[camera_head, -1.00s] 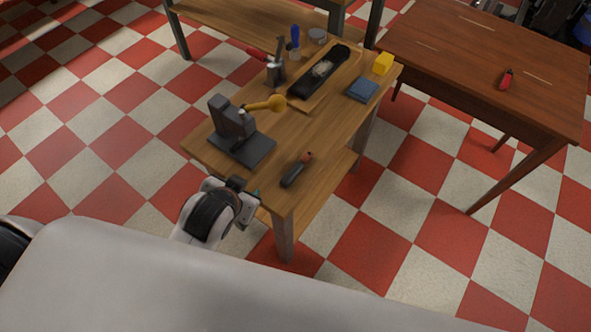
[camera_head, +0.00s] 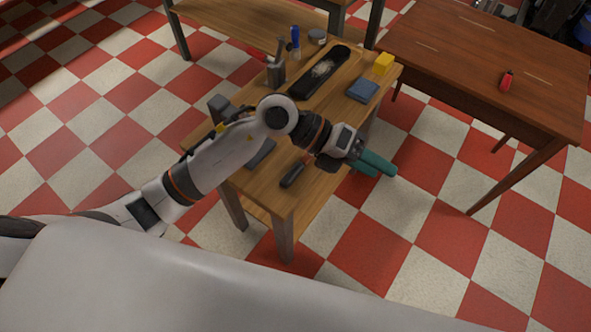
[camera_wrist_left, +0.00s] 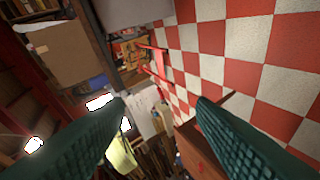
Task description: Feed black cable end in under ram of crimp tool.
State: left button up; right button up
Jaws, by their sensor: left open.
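The crimp tool (camera_head: 219,106), a dark grey press on a flat base, stands at the left end of the wooden bench. My left arm covers most of it in the head view. A short dark piece (camera_head: 292,177) lies near the bench's front edge; its other end is hidden behind my arm, and I cannot tell whether it is the black cable. My left gripper (camera_head: 379,169) has teal fingers and is beyond the bench's right side, away from the tool. In the left wrist view the fingers (camera_wrist_left: 160,104) are spread with nothing between them. My right gripper is not in view.

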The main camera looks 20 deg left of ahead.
pick_arm(q)
jog(key=w+a+f+y, duration=0.3)
jog(key=a+f+y, duration=0.4)
jog(key=a, duration=0.1)
jog(key=y, duration=0.6)
send_over(291, 173)
jog(key=shift+n, duration=0.3)
jog(key=f, duration=0.6)
jog(key=shift+a, duration=0.35)
jog(key=f, duration=0.4)
jog(key=f+p, duration=0.1)
jog(key=f, duration=0.1)
jog(key=shift+d+f, duration=0.15)
jog(key=shift+d, duration=0.25)
jog(key=c, duration=1.1)
